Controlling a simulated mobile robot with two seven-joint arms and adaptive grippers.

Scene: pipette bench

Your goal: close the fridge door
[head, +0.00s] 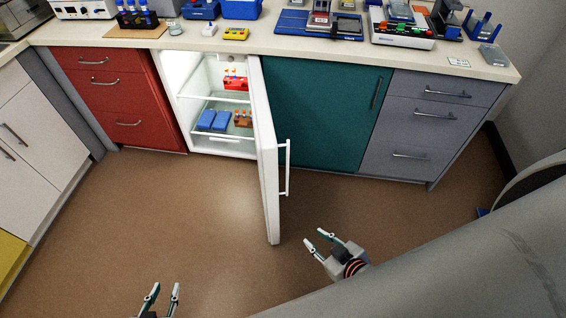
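A small white fridge (168,88) is built in under the bench, between red drawers and a teal cabinet. Its white door (268,190) stands wide open, swung out toward me from its right side. A vertical handle (286,167) is on the right face of the door. My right gripper (317,240) is open and empty, low and to the right of the door's free edge, apart from it. My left gripper (164,291) is open and empty at the bottom of the view, left of the door.
Inside the fridge are shelves with a red rack (236,83), blue boxes (213,121) and a brown rack (243,118). The benchtop (262,44) carries lab items. Brown floor (170,220) in front is clear. Grey drawers (415,130) stand at the right.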

